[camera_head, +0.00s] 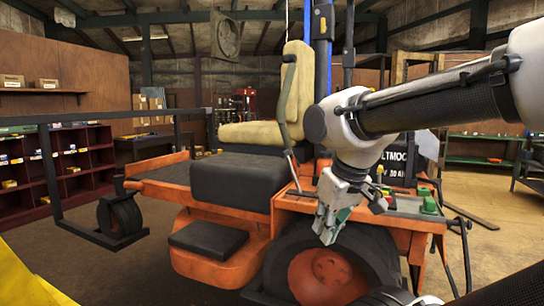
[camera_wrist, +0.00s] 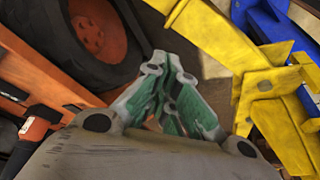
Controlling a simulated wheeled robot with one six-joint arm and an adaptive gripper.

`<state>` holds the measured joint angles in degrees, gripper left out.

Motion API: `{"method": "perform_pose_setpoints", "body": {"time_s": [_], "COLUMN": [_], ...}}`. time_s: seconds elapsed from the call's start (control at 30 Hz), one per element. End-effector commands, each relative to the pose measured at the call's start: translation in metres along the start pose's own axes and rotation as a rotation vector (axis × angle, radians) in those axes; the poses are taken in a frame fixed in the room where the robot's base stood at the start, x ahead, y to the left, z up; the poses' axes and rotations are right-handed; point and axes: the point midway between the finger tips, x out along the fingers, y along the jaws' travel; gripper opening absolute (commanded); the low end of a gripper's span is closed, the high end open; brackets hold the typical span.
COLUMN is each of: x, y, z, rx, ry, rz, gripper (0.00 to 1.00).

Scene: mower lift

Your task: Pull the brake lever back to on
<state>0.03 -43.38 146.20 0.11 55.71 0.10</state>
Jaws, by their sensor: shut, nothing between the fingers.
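The orange mower (camera_head: 230,215) stands in the middle of the head view with a tan seat (camera_head: 265,130). A tall, thin lever with a dark grip (camera_head: 289,58) rises beside the seat; I cannot tell for sure whether it is the brake lever. My gripper (camera_head: 326,232) hangs to the right of and below that lever, apart from it, in front of the big rear wheel (camera_head: 325,275). In the wrist view my gripper (camera_wrist: 168,68) has its green-padded fingers together, with nothing held. The wheel (camera_wrist: 90,35) also shows there, at the upper left.
A side console (camera_head: 405,205) with small red and green controls lies right of my wrist. Yellow and blue lift parts (camera_wrist: 262,85) fill the right of the wrist view, near the gripper. Shelves (camera_head: 70,165) stand at the left; floor is open at the far right.

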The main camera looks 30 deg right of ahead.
Motion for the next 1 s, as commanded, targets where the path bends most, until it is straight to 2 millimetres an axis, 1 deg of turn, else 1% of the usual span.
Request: {"method": "perform_pose_setpoints", "body": {"time_s": [0.47, 0.57, 0.63, 0.67, 0.7, 0.77, 0.8, 0.87, 0.9, 0.97, 1.0], "x": [0.000, 0.002, 0.002, 0.003, 0.003, 0.003, 0.004, 0.004, 0.006, 0.011, 0.017], "y": [0.002, 0.013, 0.029, 0.036, 0.048, 0.065, 0.074, 0.085, 0.089, 0.089, 0.085], "z": [-0.001, -0.009, -0.020, -0.028, -0.040, -0.065, -0.085, -0.120, -0.145, -0.187, -0.214], "rx": [-0.005, -0.028, -0.060, -0.077, -0.105, -0.154, -0.191, -0.250, -0.292, -0.361, -0.407], "ry": [-0.013, -0.073, -0.146, -0.184, -0.236, -0.309, -0.351, -0.395, -0.413, -0.420, -0.412], "rz": [0.011, 0.068, 0.151, 0.197, 0.270, 0.396, 0.489, 0.634, 0.732, 0.878, 0.973], "gripper": [0.00, 0.00, 0.00, 0.00, 0.00, 0.00, 0.00, 0.00, 0.00, 0.00, 0.00]}}
